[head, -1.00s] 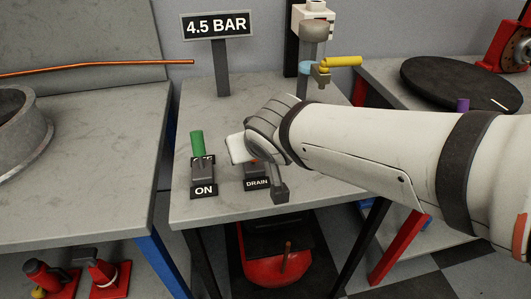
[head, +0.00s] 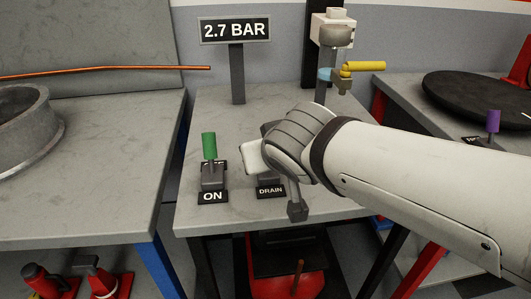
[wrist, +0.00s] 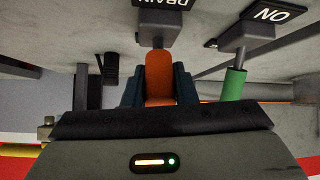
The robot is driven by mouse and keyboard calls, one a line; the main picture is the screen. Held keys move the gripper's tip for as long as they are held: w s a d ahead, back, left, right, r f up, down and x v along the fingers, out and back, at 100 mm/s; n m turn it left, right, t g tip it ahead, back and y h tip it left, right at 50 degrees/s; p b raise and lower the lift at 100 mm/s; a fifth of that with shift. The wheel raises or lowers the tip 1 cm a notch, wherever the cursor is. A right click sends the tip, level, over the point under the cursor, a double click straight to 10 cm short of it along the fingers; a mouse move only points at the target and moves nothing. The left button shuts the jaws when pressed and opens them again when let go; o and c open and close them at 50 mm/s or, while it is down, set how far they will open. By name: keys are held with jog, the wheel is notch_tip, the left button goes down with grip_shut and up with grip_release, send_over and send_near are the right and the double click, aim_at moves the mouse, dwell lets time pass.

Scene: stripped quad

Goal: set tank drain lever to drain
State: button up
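The drain lever's orange handle (wrist: 158,75) sits between the two dark blue fingers of my gripper (wrist: 159,88) in the wrist view. The fingers are against both its sides. Its grey base (wrist: 158,25) is beside the DRAIN label. In the head view my gripper (head: 275,155) covers the handle; only part of the base and the DRAIN label (head: 271,191) show below it. The lever's exact tilt is hidden there. The pressure sign (head: 235,29) reads 2.7 BAR.
A green-handled lever (head: 209,147) with an ON label stands just left of my gripper. A yellow-handled valve (head: 362,67) is behind it on the right. A purple-handled lever (head: 493,122) stands on the right bench. The bench front is clear.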

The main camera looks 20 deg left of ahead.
jog(key=o, duration=0.4)
jog(key=shift+o, duration=0.2)
jog(key=shift+s, duration=0.1)
jog(key=shift+s+d+r, duration=0.15)
jog(key=shift+r, duration=0.15)
jog(key=p+v, duration=0.2)
jog(key=v, duration=0.5)
jog(key=shift+d, duration=0.1)
